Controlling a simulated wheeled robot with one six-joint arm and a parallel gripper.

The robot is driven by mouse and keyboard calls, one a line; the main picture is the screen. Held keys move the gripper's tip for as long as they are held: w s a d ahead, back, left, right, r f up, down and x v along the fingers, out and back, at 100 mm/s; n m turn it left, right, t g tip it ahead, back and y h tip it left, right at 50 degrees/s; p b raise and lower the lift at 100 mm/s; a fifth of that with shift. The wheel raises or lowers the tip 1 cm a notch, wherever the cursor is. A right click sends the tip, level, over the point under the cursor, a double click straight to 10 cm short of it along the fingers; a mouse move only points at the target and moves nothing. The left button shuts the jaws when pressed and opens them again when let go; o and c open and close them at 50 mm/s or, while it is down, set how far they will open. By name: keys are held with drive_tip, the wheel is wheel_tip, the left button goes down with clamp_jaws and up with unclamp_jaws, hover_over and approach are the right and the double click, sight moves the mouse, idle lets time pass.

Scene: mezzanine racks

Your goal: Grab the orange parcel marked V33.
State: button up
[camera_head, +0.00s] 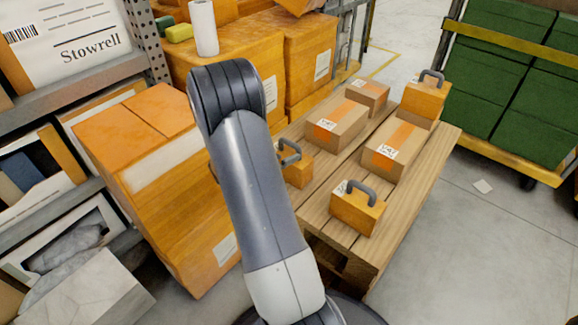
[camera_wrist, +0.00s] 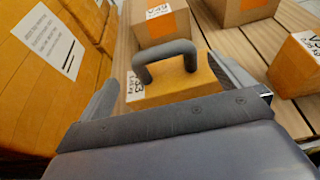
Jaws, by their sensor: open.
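An orange parcel (camera_wrist: 182,80) with a dark grey loop handle (camera_wrist: 166,55) sits on the wooden pallet. Its white side label (camera_wrist: 135,86) is turned sideways and appears to read V33. My gripper (camera_wrist: 163,72) is open, with one finger left of this parcel and the other right of it. The handle stands between the fingers, and the palm hides the parcel's near part. In the head view the same parcel (camera_head: 299,172) is partly behind my arm, and my gripper is hidden there.
Other handled orange parcels stand at the pallet's front (camera_head: 357,209) and back right (camera_head: 427,98). Labelled cardboard boxes (camera_head: 338,122) (camera_head: 395,150) (camera_head: 368,93) share the pallet (camera_head: 325,205). Large orange cartons (camera_head: 170,190) stand close on the left. Green crates (camera_head: 510,70) are at right; floor between is mostly clear.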

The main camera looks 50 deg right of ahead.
sight(290, 145)
drive_tip(key=x, duration=0.1)
drive_tip(key=b+x, duration=0.1)
drive_tip(key=x, duration=0.2)
drive_tip(key=shift+s+d+b, duration=0.15)
drive_tip(key=shift+s+b, duration=0.1)
drive_tip(key=shift+b, duration=0.1)
drive_tip(key=shift+w+d+f, duration=0.1)
drive_tip(key=shift+d, duration=0.5)
drive_tip(key=shift+c, duration=0.3)
drive_tip(key=c, duration=1.6)
